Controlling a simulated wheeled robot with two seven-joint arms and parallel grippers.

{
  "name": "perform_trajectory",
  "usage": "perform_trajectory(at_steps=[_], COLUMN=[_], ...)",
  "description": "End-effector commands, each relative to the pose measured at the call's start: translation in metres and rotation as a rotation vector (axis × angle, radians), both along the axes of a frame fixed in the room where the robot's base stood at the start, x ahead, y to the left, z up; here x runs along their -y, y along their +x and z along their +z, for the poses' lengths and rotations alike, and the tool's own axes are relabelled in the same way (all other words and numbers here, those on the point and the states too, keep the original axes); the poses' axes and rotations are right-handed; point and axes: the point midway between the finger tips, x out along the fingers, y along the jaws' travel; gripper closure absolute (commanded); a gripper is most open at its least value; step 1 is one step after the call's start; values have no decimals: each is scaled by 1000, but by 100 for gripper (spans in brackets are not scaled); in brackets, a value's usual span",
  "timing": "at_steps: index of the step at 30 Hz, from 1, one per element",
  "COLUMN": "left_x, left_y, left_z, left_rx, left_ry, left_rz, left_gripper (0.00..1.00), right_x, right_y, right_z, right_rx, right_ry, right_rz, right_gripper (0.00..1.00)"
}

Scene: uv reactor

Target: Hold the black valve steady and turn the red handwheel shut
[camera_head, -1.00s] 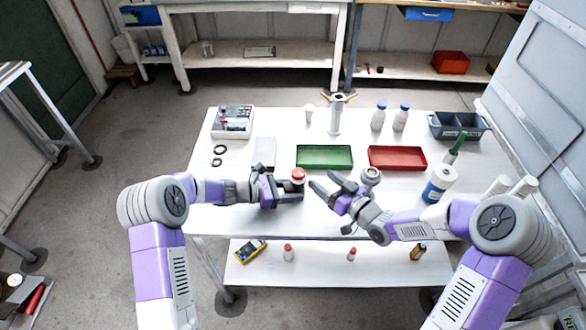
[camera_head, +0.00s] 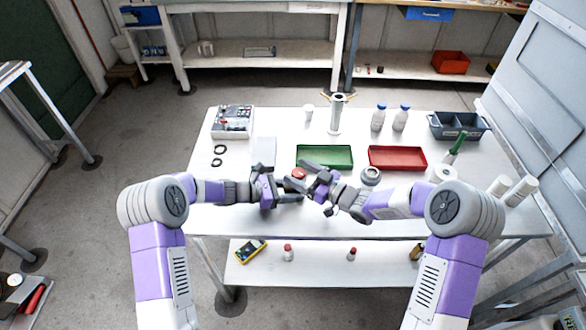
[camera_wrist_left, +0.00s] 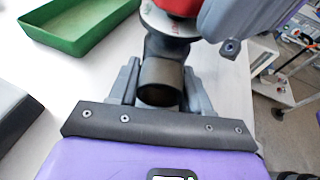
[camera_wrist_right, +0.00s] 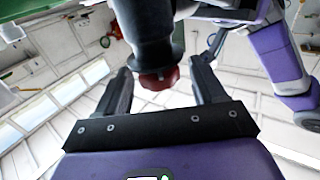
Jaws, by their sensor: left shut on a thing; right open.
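The black valve (camera_wrist_left: 163,78) is gripped between the fingers of my left gripper (camera_head: 288,195), above the table's front part. It also shows in the right wrist view (camera_wrist_right: 150,35). The red handwheel (camera_head: 299,174) sits on the valve's end; in the left wrist view it is cut off at the top edge (camera_wrist_left: 180,6). My right gripper (camera_head: 306,178) is open, with its fingers on either side of the handwheel. In the right wrist view the handwheel (camera_wrist_right: 160,78) lies between the fingers, with visible gaps on both sides.
On the white table (camera_head: 240,217), a green tray (camera_head: 324,157) and a red tray (camera_head: 397,158) lie behind the grippers. A round metal part (camera_head: 371,175) stands close to my right wrist. A control box (camera_head: 233,122), bottles (camera_head: 378,118) and a grey bin (camera_head: 458,126) are farther back.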

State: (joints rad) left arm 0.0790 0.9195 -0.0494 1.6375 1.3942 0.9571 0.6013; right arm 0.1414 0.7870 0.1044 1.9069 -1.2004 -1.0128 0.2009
Motion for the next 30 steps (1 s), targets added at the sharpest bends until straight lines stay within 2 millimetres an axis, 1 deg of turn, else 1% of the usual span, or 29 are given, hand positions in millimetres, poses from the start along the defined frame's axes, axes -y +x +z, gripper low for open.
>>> perform_trajectory(at_steps=[1, 3, 6, 16, 17, 18, 26, 27, 30], left_x=[0, 0, 0, 0, 0, 0, 0, 0, 0], left_y=[0, 0, 0, 0, 0, 0, 0, 0, 0], left_z=[0, 0, 0, 0, 0, 0, 0, 0, 0], left_rx=[0, 0, 0, 0, 0, 0, 0, 0, 0], left_ry=[0, 0, 0, 0, 0, 0, 0, 0, 0], left_rz=[0, 0, 0, 0, 0, 0, 0, 0, 0], left_gripper=[69, 69, 69, 69, 69, 69, 69, 69, 69], right_x=[-7, -13, -19, -22, -22, -22, -21, -21, -21], right_y=[4, 9, 13, 15, 15, 15, 15, 15, 15], right_z=[0, 0, 0, 0, 0, 0, 0, 0, 0], right_rx=[1, 0, 0, 0, 0, 0, 0, 0, -1], right_ry=[0, 0, 0, 0, 0, 0, 0, 0, 1], right_rz=[2, 2, 1, 0, 0, 0, -1, -1, -4], right_gripper=[31, 31, 31, 31, 34, 40, 80, 82, 83])
